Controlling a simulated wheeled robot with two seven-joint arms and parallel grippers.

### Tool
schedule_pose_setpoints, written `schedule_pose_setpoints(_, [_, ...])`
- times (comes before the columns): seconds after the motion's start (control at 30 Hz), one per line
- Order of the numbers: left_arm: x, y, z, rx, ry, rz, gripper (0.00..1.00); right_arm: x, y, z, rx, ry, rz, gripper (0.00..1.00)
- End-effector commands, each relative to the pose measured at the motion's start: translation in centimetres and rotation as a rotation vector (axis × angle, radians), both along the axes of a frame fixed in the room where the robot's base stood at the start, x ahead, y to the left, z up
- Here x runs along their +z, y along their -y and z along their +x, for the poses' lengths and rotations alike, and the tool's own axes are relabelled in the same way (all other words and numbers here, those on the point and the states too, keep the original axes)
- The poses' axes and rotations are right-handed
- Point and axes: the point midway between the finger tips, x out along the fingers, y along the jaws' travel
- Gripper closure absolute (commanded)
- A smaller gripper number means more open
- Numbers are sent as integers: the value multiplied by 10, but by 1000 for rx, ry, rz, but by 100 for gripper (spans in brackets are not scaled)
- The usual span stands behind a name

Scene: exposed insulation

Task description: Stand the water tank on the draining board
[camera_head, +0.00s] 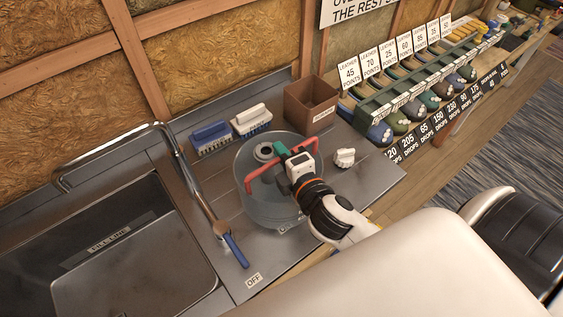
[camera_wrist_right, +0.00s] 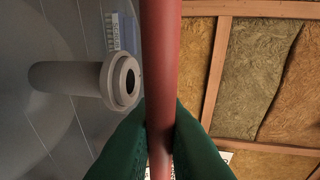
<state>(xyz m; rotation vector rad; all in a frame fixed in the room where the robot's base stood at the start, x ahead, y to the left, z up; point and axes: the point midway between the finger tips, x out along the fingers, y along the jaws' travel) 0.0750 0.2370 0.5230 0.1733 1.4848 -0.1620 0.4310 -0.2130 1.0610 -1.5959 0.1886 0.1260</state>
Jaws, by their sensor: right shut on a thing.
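The water tank (camera_head: 262,208) is a round, grey, see-through tank with a pale spout and a red handle (camera_head: 254,179). It looks upright over the draining board (camera_head: 372,178), right of the sink; I cannot tell whether its base touches the board. My right gripper (camera_head: 284,152) is above the tank, shut on the red handle. In the right wrist view the green fingers (camera_wrist_right: 160,140) close on the red bar (camera_wrist_right: 160,60), with the spout (camera_wrist_right: 120,80) beside it. The tank's far lower side is hidden. My left gripper is not in view.
A tap (camera_head: 190,175) and blue-handled lever (camera_head: 235,250) are left of the tank, beside the sink (camera_head: 130,265). Blue (camera_head: 211,137) and white (camera_head: 251,119) brushes and a brown box (camera_head: 311,103) stand behind. A white knob (camera_head: 344,158) is close right. Labelled racks (camera_head: 400,95) lie beyond.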

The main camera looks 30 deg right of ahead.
Motion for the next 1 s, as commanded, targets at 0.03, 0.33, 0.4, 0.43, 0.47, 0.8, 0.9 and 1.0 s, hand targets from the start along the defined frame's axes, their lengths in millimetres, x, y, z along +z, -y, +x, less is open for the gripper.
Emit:
schedule_pose_setpoints(0.03, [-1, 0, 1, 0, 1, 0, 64, -6, 0, 0, -1, 0, -1, 100])
schedule_pose_setpoints(0.33, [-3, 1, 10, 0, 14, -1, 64, -34, 0, 0, 1, 1, 0, 100])
schedule_pose_setpoints(0.4, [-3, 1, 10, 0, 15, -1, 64, -34, 0, 0, 1, 2, 0, 100])
schedule_pose_setpoints(0.43, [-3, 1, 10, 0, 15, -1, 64, -34, 0, 0, 1, 1, 0, 100])
schedule_pose_setpoints(0.47, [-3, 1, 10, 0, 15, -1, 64, -34, 0, 0, 1, 1, 0, 100])
schedule_pose_setpoints(0.8, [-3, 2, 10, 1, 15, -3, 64, -35, 0, 0, 1, -2, -1, 67])
schedule_pose_setpoints(0.9, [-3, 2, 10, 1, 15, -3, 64, -35, 0, -1, 1, -2, -1, 67])
schedule_pose_setpoints(1.0, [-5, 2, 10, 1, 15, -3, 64, -36, -1, -6, 1, -2, -1, 67])
